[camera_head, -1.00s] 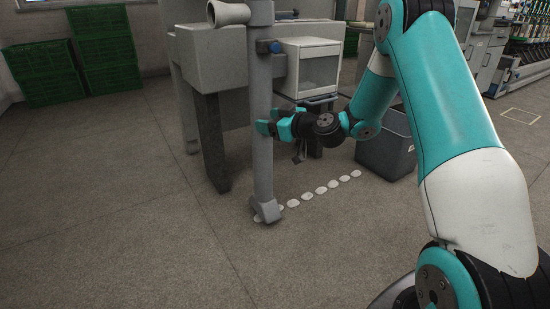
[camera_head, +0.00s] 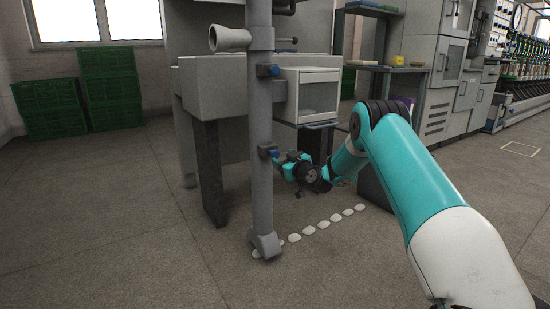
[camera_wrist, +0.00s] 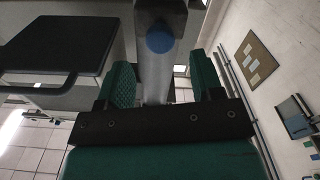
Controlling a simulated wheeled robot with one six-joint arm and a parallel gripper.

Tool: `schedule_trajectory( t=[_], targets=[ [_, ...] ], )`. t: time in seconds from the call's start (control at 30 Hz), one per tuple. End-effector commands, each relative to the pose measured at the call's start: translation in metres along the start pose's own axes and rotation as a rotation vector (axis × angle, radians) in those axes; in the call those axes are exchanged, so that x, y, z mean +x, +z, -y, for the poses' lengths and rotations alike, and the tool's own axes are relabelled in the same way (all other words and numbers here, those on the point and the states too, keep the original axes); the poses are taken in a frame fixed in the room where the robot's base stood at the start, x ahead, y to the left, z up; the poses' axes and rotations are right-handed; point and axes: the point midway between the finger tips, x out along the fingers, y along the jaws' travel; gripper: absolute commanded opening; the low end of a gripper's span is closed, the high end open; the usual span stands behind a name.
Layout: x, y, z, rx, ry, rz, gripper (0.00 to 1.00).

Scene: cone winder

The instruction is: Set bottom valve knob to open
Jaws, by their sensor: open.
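A grey vertical pipe (camera_head: 262,205) carries two blue knobs on its right side. The bottom valve knob (camera_head: 270,151) sits about midway up the pipe, and the upper knob (camera_head: 268,71) is above it. My gripper (camera_head: 281,160) is just right of the bottom knob and slightly lower, its fingers towards the pipe. Whether it touches the knob is unclear in the head view. In the wrist view my gripper (camera_wrist: 162,82) is open, with the pipe seen between its green fingers. A round blue knob (camera_wrist: 160,38) on a grey block shows beyond them; its setting is unclear.
A grey machine body (camera_head: 215,92) with a white box (camera_head: 310,92) stands behind the pipe. White round marks (camera_head: 323,225) run along the floor to the right. Green crates (camera_head: 112,90) are at the back left. The floor left and in front is clear.

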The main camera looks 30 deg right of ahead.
Motion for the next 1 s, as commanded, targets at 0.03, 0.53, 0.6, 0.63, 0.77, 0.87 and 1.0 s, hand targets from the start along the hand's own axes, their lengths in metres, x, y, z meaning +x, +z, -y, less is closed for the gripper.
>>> schedule_trajectory(
  t=[0.03, 0.53, 0.6, 0.63, 0.77, 0.87, 1.0],
  targets=[
    [0.012, 0.003, 0.002, -0.003, -0.001, -0.004, 0.60],
    [0.061, 0.001, 0.000, 0.002, 0.000, 0.001, 0.60],
    [0.061, 0.001, 0.000, 0.002, 0.000, 0.002, 0.60],
    [0.061, 0.001, 0.000, 0.002, 0.000, 0.002, 0.60],
    [0.061, 0.001, 0.000, 0.002, 0.000, 0.002, 0.60],
    [0.061, 0.000, 0.000, 0.002, 0.000, 0.001, 0.37],
    [0.060, 0.000, 0.000, 0.002, 0.000, 0.001, 0.05]
  ],
)
